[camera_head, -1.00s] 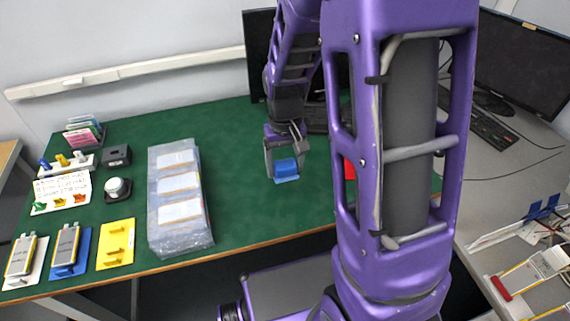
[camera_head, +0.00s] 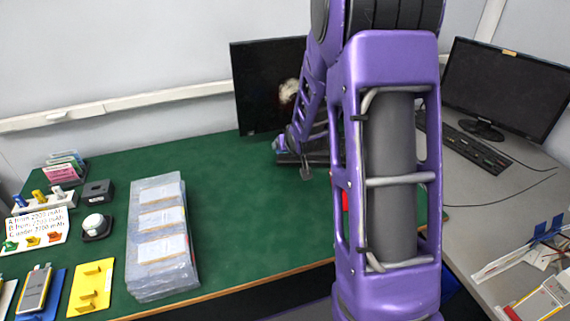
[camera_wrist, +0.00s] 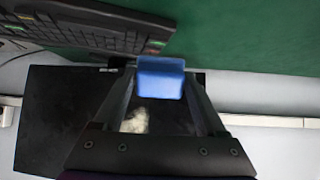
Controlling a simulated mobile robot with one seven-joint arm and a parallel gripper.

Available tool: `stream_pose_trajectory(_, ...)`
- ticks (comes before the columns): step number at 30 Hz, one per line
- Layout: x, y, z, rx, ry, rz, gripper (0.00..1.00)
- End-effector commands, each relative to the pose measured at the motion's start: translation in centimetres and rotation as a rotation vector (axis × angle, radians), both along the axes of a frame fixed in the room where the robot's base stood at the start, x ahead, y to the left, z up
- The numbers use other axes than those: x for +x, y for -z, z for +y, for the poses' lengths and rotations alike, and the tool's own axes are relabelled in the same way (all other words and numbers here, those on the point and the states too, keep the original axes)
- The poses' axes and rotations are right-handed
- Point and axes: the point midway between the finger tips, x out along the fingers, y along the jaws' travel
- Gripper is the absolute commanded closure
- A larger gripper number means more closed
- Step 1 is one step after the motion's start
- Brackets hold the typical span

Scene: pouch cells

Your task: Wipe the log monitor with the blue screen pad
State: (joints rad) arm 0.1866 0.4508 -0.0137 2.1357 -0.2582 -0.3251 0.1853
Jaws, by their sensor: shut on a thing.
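My gripper (camera_wrist: 160,88) is shut on the blue screen pad (camera_wrist: 161,76), which sits between its fingertips in the wrist view. A dark monitor (camera_head: 256,90) with a whitish smudge (camera_head: 289,91) stands at the back of the green table; I take it as the log monitor. In the wrist view the monitor (camera_wrist: 45,125) appears inverted behind the gripper, with the smudge (camera_wrist: 135,121) between the fingers. In the head view my gripper is low in front of the monitor, partly hidden by my arm. I cannot tell whether the pad touches the screen.
A keyboard (camera_wrist: 85,27) lies before this monitor. A second monitor (camera_head: 508,85) and keyboard (camera_head: 470,147) stand on the grey bench at right. Bagged stacks (camera_head: 160,240), a yellow holder (camera_head: 92,287) and small items fill the table's left. The table's middle (camera_head: 240,190) is clear.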

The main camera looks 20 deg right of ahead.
Motion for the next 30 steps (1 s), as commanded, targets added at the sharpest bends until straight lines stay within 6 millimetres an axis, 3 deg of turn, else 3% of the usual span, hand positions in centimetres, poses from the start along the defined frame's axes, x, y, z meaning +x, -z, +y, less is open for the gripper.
stream_pose_trajectory(9,4.3,-2.1,-2.5,-0.038,-0.021,-0.415,0.71)
stream_pose_trajectory(15,5.5,-4.6,-3.5,-0.041,-0.062,-0.618,0.71)
stream_pose_trajectory(23,6.1,-6.2,-3.6,-0.035,-0.094,-0.703,0.71)
stream_pose_trajectory(30,8.3,-6.2,-3.6,-0.035,-0.095,-0.702,0.71)
